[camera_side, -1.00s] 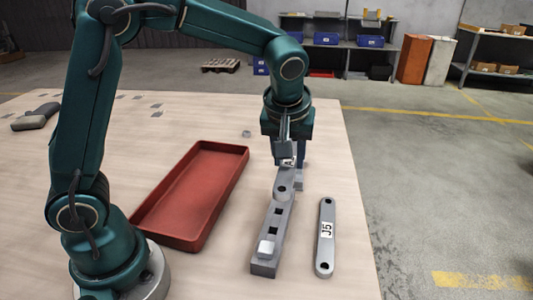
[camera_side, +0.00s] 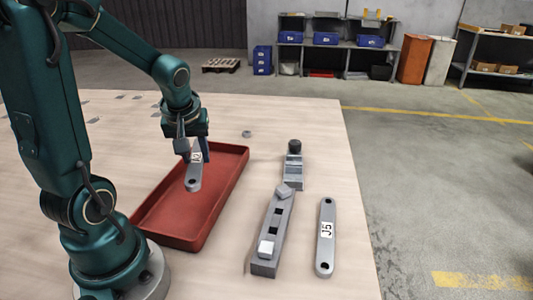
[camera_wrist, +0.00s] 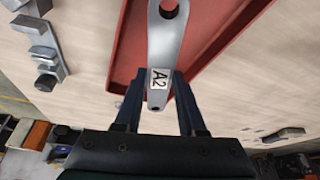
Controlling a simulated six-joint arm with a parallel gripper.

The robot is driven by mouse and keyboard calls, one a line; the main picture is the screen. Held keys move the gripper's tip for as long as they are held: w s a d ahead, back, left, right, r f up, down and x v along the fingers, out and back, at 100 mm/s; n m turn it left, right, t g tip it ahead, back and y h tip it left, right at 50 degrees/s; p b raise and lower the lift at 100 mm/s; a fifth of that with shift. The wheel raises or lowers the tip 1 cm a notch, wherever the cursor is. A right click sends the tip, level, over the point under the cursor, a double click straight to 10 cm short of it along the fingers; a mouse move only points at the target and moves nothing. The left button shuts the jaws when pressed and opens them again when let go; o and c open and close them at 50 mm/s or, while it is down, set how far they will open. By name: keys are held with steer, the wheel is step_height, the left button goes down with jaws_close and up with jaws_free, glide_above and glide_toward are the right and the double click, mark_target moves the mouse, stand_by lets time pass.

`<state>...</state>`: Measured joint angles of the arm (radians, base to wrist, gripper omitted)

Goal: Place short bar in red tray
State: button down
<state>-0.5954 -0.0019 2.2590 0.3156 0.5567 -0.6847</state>
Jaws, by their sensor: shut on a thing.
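The short bar (camera_side: 194,180) is grey metal with rounded ends, a hole near each end and a white A2 label; it also shows in the wrist view (camera_wrist: 165,42). My gripper (camera_side: 195,153) is shut on the labelled part of the bar, and its fingers flank the bar in the wrist view (camera_wrist: 160,85). The bar's free end points toward the viewer in the side view. The red tray (camera_side: 174,235) is a long, shallow tray with nothing else visible in it. The bar is over the tray; its exact height above the floor is hard to tell.
A grey fixture block (camera_side: 265,268) with square holes stands right of the tray, with a stepped metal piece (camera_side: 293,170) behind it. A longer bar labelled J5 (camera_side: 326,250) lies near the table's right edge. A small nut-like part (camera_side: 247,134) lies behind the tray.

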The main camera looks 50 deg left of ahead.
mark_target(192, 161)
steer(key=shift+s+a, duration=0.2)
steer(key=shift+a, duration=0.15)
step_height(192, 161, down, 4)
steer(key=shift+a+r, duration=0.1)
steer(key=shift+r, duration=0.05)
steer(key=shift+f, duration=2.05)
steer(key=shift+f, duration=0.15)
steer(key=c, duration=0.5)
jaws_free()
